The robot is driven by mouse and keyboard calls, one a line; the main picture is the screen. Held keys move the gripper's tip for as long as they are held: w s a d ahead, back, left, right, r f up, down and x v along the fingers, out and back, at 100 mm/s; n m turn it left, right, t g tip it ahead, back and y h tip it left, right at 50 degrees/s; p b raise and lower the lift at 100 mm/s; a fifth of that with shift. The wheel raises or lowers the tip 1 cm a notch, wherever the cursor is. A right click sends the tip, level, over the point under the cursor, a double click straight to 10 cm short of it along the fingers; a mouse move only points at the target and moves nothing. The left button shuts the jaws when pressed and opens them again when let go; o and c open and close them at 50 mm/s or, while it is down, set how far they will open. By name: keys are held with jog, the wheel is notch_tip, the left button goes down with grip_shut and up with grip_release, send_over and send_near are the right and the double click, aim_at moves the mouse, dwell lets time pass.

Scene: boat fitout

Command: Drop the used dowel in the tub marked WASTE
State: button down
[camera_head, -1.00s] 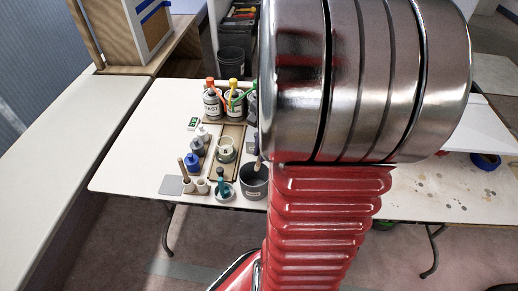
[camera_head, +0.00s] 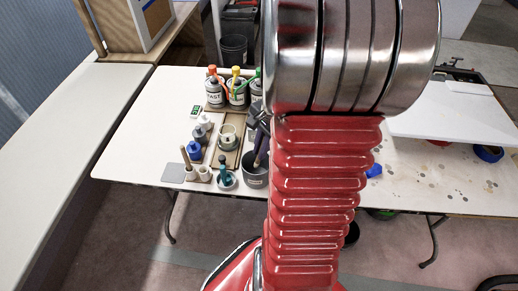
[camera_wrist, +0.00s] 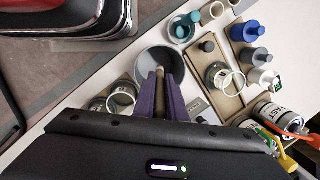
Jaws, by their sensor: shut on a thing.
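A light wooden dowel (camera_wrist: 160,74) is held between the purple fingers of my gripper (camera_wrist: 163,82) in the wrist view. In the head view my gripper (camera_head: 262,146) hangs at the dark grey tub (camera_head: 254,179), partly hidden behind my arm. The tub is round and open, and it shows in the wrist view (camera_wrist: 143,63) below the dowel's end. The dowel overlaps the tub's mouth there; I cannot tell whether its tip is inside. The tub's label is too small to read.
Beside the tub stand a teal-topped item in a dish (camera_head: 225,175) and a holder with small cups and a brown stick (camera_head: 186,160). Bottles (camera_head: 214,93) stand behind, and a cream jar (camera_head: 227,137) sits on a wooden tray.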

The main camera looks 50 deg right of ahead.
jog(key=c, duration=1.7)
grip_release()
jog(key=shift+r, duration=0.1)
jog(key=r, duration=0.4)
jog(key=s+d+r, duration=0.1)
jog(key=r, duration=0.4)
jog(key=s+r, duration=0.1)
jog(key=r, duration=0.3)
jog(key=shift+s+d+r, duration=0.1)
jog(key=shift+d+r, duration=0.05)
jog(key=shift+d, duration=0.2)
